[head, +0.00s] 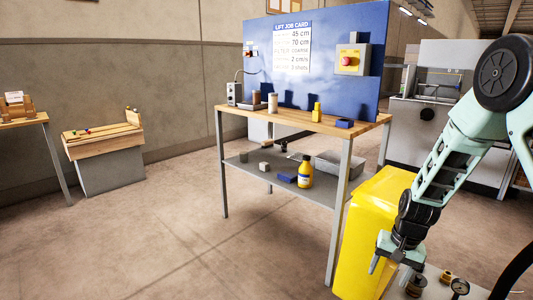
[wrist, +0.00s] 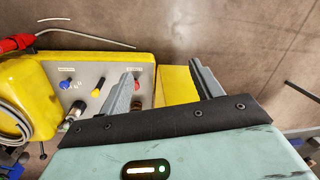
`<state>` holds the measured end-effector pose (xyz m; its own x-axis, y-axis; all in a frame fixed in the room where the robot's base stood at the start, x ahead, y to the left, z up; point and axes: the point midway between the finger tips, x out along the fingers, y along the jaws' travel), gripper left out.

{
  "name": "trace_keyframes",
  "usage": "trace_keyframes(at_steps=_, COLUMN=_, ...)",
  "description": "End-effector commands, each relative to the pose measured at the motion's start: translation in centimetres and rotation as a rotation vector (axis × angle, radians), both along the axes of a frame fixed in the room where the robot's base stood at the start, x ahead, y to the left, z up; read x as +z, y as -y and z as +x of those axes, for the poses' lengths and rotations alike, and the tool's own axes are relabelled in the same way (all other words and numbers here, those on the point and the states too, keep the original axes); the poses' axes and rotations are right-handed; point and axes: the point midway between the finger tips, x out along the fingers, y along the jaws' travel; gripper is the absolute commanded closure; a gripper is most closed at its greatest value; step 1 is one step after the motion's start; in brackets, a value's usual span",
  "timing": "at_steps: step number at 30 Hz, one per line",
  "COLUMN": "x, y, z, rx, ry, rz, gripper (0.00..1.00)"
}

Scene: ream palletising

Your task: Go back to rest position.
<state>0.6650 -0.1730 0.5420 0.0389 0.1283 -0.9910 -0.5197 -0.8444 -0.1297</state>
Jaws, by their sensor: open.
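My gripper (head: 385,256) hangs at the lower right of the head view, in front of a tall yellow box (head: 366,215). In the wrist view, the two grey fingers of my gripper (wrist: 162,78) stand well apart, with nothing held between them. Beyond the fingers are a grey panel (wrist: 98,68) with coloured knobs and a yellow surface (wrist: 178,84). The gap between the fingers and the panel is hard to judge. The arm is bent, reaching down from the upper right.
A workbench (head: 290,118) with a blue back panel (head: 275,50) and several small items stands at centre. A wooden-topped stand (head: 108,175) is at left. The floor (head: 170,245) in front is clear.

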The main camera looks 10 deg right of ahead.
Motion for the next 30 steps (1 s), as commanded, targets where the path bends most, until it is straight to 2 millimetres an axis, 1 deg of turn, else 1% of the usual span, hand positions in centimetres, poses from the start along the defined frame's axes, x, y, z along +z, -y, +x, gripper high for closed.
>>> trace_keyframes(at_steps=1, x=2.5, y=-3.5, z=-0.5, rx=0.090, ry=0.015, rz=0.010, gripper=0.35)
trace_keyframes(at_steps=2, x=3.7, y=-5.3, z=-1.0, rx=0.140, ry=0.020, rz=0.016, gripper=0.35)
trace_keyframes(at_steps=3, x=5.3, y=-7.6, z=-1.9, rx=0.207, ry=0.024, rz=0.022, gripper=0.35)
trace_keyframes(at_steps=5, x=7.5, y=-11.0, z=-3.6, rx=0.312, ry=0.031, rz=0.029, gripper=0.35)
trace_keyframes(at_steps=6, x=9.0, y=-13.1, z=-5.0, rx=0.386, ry=0.034, rz=0.031, gripper=0.35)
trace_keyframes(at_steps=8, x=11.1, y=-16.1, z=-7.5, rx=0.498, ry=0.041, rz=0.031, gripper=0.35)
trace_keyframes(at_steps=9, x=12.3, y=-17.8, z=-9.4, rx=0.574, ry=0.045, rz=0.028, gripper=0.35)
trace_keyframes(at_steps=11, x=14.0, y=-19.9, z=-12.2, rx=0.685, ry=0.049, rz=0.019, gripper=0.35)
trace_keyframes(at_steps=12, x=14.8, y=-21.0, z=-14.0, rx=0.751, ry=0.052, rz=0.013, gripper=0.35)
trace_keyframes(at_steps=15, x=16.5, y=-22.6, z=-18.1, rx=0.889, ry=0.059, rz=-0.008, gripper=0.35)
trace_keyframes(at_steps=18, x=17.5, y=-23.5, z=-21.4, rx=1.007, ry=0.064, rz=-0.031, gripper=0.35)
trace_keyframes(at_steps=24, x=18.8, y=-23.6, z=-27.0, rx=1.198, ry=0.077, rz=-0.085, gripper=0.35)
trace_keyframes(at_steps=25, x=19.0, y=-23.6, z=-27.7, rx=1.225, ry=0.080, rz=-0.094, gripper=0.35)
trace_keyframes(at_steps=26, x=19.8, y=-23.5, z=-27.8, rx=1.230, ry=0.079, rz=-0.097, gripper=0.35)
trace_keyframes(at_steps=27, x=20.9, y=-23.5, z=-27.6, rx=1.222, ry=0.076, rz=-0.094, gripper=0.35)
trace_keyframes(at_steps=30, x=22.7, y=-23.5, z=-27.5, rx=1.219, ry=0.075, rz=-0.092, gripper=0.35)
